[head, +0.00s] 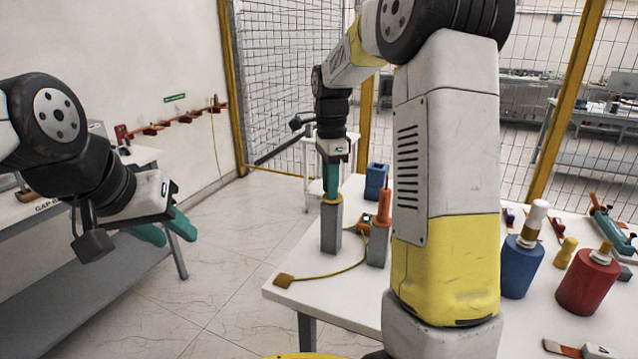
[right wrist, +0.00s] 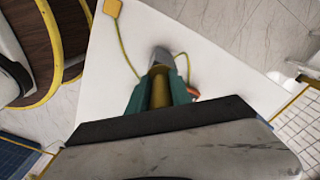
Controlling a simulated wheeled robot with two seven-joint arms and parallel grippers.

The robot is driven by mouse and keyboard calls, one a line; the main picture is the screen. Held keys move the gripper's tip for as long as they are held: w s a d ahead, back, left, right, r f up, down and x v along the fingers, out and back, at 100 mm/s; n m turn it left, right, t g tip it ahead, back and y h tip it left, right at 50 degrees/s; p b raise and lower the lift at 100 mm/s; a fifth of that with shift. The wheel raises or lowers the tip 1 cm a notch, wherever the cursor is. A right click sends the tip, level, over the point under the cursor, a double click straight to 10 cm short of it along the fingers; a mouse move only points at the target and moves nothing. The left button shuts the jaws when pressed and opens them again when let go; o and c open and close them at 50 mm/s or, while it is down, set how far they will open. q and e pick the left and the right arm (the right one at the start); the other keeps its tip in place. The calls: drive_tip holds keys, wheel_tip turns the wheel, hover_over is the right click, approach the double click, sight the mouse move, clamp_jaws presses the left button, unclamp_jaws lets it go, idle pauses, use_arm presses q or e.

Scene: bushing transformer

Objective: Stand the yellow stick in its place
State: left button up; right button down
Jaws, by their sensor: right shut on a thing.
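My right gripper (head: 331,190) is shut on the yellow stick (right wrist: 159,88), which shows between its two green fingers in the right wrist view. In the head view a small yellow part of the stick shows just below the fingers, at the top of a tall grey block (head: 331,228). The block stands upright on the white table and also shows beyond the stick in the right wrist view (right wrist: 161,57). I cannot tell how deep the stick sits in the block. My left gripper (head: 165,232) is open and empty, away to the left above the floor.
An orange stick (head: 383,208) stands in another grey block (head: 378,248) close to the right. A blue block (head: 376,180) is behind. A yellow-green cable (head: 335,272) with a brown square end (head: 284,281) lies on the white table (head: 330,300). Blue (head: 522,268) and red (head: 588,285) bushings stand at right.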

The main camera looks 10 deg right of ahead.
drive_tip(key=shift+f, duration=0.35)
drive_tip(key=c, duration=1.1)
unclamp_jaws()
